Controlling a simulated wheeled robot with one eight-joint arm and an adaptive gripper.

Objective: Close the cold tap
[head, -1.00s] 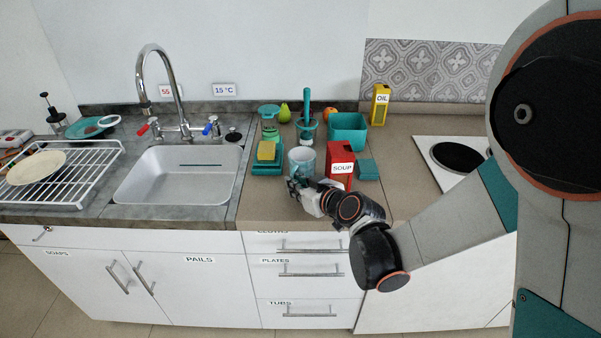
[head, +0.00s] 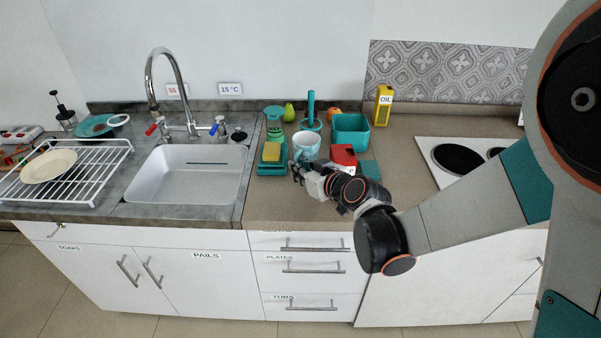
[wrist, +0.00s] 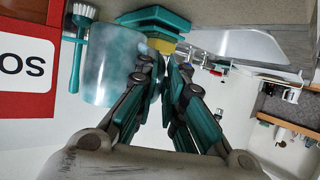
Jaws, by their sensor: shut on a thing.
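The tap over the sink has a blue lever (head: 215,129) on its right, the cold side. A red lever (head: 151,129) is on its left. My gripper (head: 297,172) is well to the right of the tap, over the counter's front part. Its fingers (wrist: 163,68) are drawn together against the side of a pale blue mug (head: 306,144), which also shows in the wrist view (wrist: 103,72). The exact grip, perhaps at the handle, is hidden by the fingers. Nothing of mine touches the tap.
A yellow sponge (head: 271,151) on a teal holder lies left of the mug. A teal bin (head: 352,129) and oil box (head: 383,106) stand behind.

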